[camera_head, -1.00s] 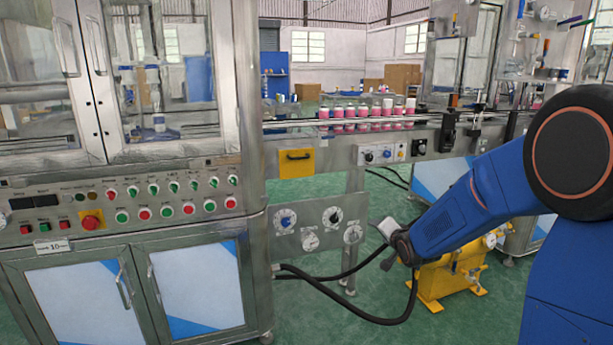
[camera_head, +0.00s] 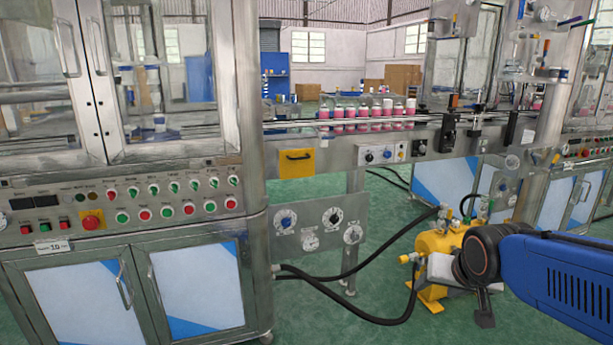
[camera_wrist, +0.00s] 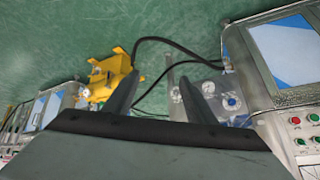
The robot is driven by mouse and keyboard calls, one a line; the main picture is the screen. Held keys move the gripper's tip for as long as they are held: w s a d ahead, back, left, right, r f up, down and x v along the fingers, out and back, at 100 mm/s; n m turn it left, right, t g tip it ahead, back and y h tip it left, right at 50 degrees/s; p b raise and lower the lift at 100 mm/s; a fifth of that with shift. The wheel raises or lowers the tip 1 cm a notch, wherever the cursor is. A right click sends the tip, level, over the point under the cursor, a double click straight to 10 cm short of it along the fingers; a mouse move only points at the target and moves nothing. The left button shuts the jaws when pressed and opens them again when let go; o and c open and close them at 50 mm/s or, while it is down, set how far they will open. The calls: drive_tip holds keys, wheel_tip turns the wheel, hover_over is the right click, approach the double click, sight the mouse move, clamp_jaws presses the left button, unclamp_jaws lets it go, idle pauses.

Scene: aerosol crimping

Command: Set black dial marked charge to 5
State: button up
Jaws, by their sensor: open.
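A grey metal panel (camera_head: 322,205) below the conveyor carries a blue-centred dial (camera_head: 285,222), a black dial (camera_head: 332,217) on a white scale, and two round white faces below. Labels and the black dial's setting are too small to read. In the wrist view the panel (camera_wrist: 185,72) lies beyond the right finger, with the blue dial (camera_wrist: 232,101) showing. My gripper (camera_wrist: 158,88) is open and empty. In the head view my gripper (camera_head: 484,308) is right of the panel, in front of the yellow unit, well apart from the dials.
A yellow pump-like unit (camera_head: 436,245) stands on the green floor right of the panel. Black hoses (camera_head: 385,318) loop between it and the left cabinet. Bottles of pink liquid (camera_head: 365,112) line the conveyor above. A control row with red and green buttons (camera_head: 145,213) is left.

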drive_tip(key=s+f+n+g, duration=0.1)
drive_tip(key=s+n+g, duration=0.1)
drive_tip(key=s, duration=1.4)
drive_tip(key=shift+a+f+n+g, duration=0.2)
drive_tip(key=shift+f+n+g, duration=0.1)
drive_tip(key=shift+n, duration=0.2)
idle(1.3)
